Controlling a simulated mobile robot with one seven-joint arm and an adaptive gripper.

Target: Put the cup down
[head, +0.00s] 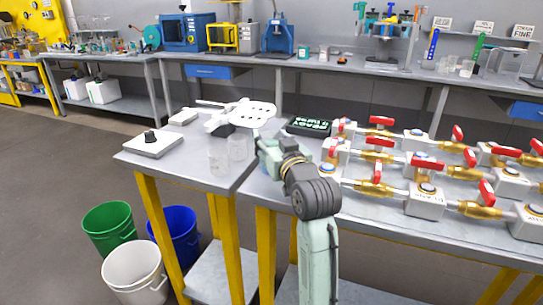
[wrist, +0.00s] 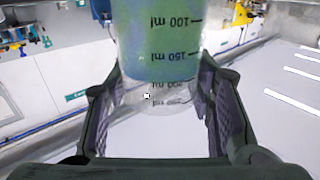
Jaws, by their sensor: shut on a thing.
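The cup (wrist: 158,45) is a clear beaker with black millilitre marks and blue-green liquid inside. In the wrist view it stands between the two dark fingers of my gripper (wrist: 155,85), which is shut on it. In the head view my gripper (head: 263,142) is over the left edge of the valve bench, near the gap to the smaller table. There the held cup is mostly hidden by the arm. I cannot tell whether its base touches a surface.
Two clear beakers (head: 219,158) stand on the smaller table (head: 190,180), close to my gripper. A white perforated plate (head: 252,112) and a white scale-like device (head: 153,144) are there too. Valve assemblies (head: 424,196) crowd the right bench, with a dark display (head: 309,126) behind.

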